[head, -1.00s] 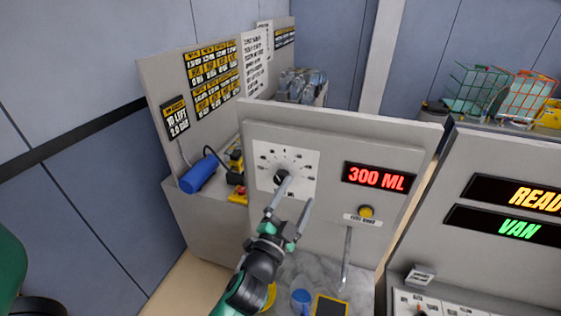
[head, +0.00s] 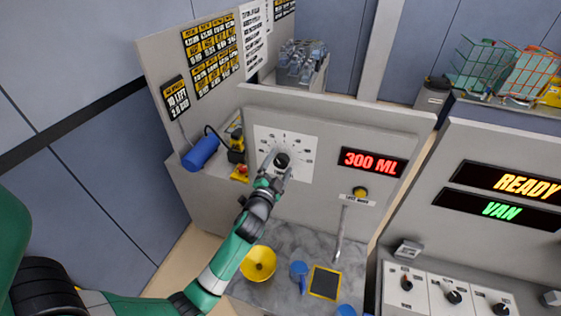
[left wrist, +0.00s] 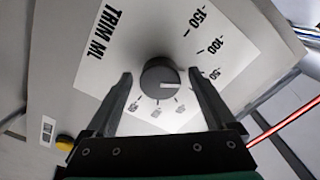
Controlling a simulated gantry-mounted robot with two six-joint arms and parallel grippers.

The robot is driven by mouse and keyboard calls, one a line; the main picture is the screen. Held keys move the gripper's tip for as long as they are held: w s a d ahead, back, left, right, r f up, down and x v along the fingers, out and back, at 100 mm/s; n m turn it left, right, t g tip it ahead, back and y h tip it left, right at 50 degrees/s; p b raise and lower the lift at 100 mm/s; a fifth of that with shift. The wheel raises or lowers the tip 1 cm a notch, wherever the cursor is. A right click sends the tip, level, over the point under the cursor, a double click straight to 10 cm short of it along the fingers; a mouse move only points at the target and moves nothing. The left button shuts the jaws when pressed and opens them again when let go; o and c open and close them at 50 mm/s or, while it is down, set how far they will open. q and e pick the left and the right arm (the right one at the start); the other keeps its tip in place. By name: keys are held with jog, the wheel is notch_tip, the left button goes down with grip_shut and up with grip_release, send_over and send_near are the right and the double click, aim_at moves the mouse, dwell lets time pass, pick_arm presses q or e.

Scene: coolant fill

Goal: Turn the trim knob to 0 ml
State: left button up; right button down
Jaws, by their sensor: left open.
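The trim knob (head: 282,160) is a dark round knob on a white dial plate (head: 304,141) on the grey panel. In the left wrist view the knob (left wrist: 158,80) shows a white pointer line aimed right, toward the finger near the -50 label. The finger hides part of the scale, so I cannot tell the exact mark. The plate reads "TRIM ML", with -150 and -100 further up. My left gripper (head: 273,172) is open at the dial. In the wrist view its fingers (left wrist: 161,74) stand one on each side of the knob, with gaps visible. My right gripper is not in view.
A red display (head: 373,162) reads 300 ML, with a yellow button (head: 360,193) below it. A spout pipe (head: 341,235) hangs over the counter, which holds a yellow funnel (head: 258,264) and a blue cup (head: 299,272). A blue cylinder (head: 201,152) lies left of the panel.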

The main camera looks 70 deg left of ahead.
pick_arm(q)
jog(key=shift+w+a, duration=0.3)
jog(key=shift+a, duration=0.1)
jog(key=c, duration=1.4)
jog(key=shift+o, duration=0.2)
jog(key=shift+r+m, duration=0.1)
jog(key=shift+m, duration=0.2)
jog(key=shift+m+p, duration=0.85)
jog(key=shift+m, duration=0.35)
jog(key=shift+m+p, duration=0.5)
jog(key=shift+m, duration=0.9)
